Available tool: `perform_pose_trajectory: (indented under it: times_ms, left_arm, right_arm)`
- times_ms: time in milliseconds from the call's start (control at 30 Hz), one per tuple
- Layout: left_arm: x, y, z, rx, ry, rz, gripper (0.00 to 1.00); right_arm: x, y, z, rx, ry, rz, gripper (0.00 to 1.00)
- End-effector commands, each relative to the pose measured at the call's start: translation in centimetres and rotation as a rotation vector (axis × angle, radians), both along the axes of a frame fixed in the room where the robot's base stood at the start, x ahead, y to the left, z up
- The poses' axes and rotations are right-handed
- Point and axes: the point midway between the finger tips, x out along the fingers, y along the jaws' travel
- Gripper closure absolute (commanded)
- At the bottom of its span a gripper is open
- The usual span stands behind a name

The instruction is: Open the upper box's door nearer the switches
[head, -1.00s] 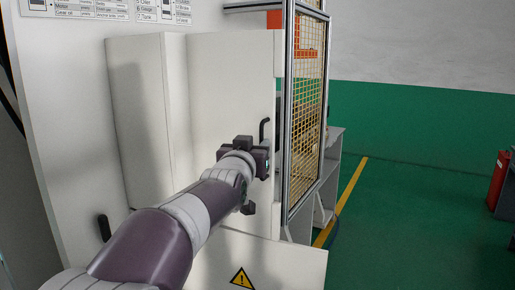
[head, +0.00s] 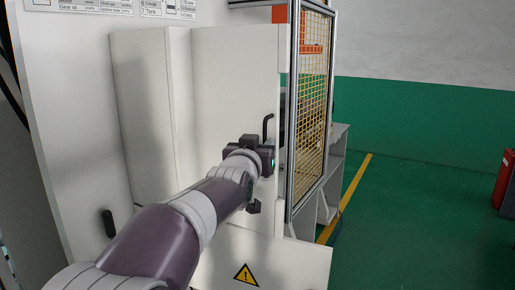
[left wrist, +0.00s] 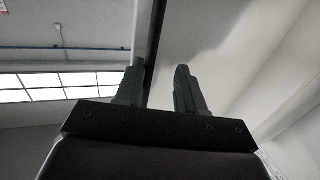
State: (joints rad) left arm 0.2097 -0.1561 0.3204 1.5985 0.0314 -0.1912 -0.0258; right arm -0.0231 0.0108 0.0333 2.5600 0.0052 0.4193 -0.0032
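The upper box (head: 150,120) is white and stands at the centre-left of the head view. A white door panel (head: 232,90) with a black bar handle (head: 267,130) near its right edge faces me. How far this door stands open I cannot tell. My left gripper (head: 262,172) is at the panel's right edge, just below the handle. In the left wrist view its two fingers (left wrist: 160,90) are apart, with a dark strip and a pale panel behind them. Contact with the door is not clear. My right gripper is not in view. I cannot make out the switches.
A yellow mesh guard (head: 310,110) in a metal frame stands close right of the door. A lower white panel (head: 290,262) carries a warning triangle. Another black handle (head: 108,223) is at lower left. Green floor (head: 420,220) at right is clear, with red equipment at its edge.

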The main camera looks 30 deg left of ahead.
Motion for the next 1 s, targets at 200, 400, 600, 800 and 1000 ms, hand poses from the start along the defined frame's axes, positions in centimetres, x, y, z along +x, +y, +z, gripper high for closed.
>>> perform_pose_trajectory:
  times_ms: [200, 400, 600, 800, 1000]
  left_arm:
    - [-2.5, -0.6, -0.3, 0.001, -0.003, 0.000, 0.64]
    - [-7.2, -1.6, -0.5, -0.001, -0.002, 0.000, 0.64]
    - [-11.0, -2.5, 0.1, 0.000, 0.000, 0.000, 0.64]
    - [-12.4, -2.8, 0.0, 0.001, 0.000, 0.000, 0.64]
    - [-12.4, -2.8, 0.0, 0.002, 0.000, 0.000, 0.64]
  right_arm:
    - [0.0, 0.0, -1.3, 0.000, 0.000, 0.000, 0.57]
    - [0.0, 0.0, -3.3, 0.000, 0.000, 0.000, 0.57]
    - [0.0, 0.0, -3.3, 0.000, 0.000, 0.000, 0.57]
    - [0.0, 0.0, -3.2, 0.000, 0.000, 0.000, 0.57]
    - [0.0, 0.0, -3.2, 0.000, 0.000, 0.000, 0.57]
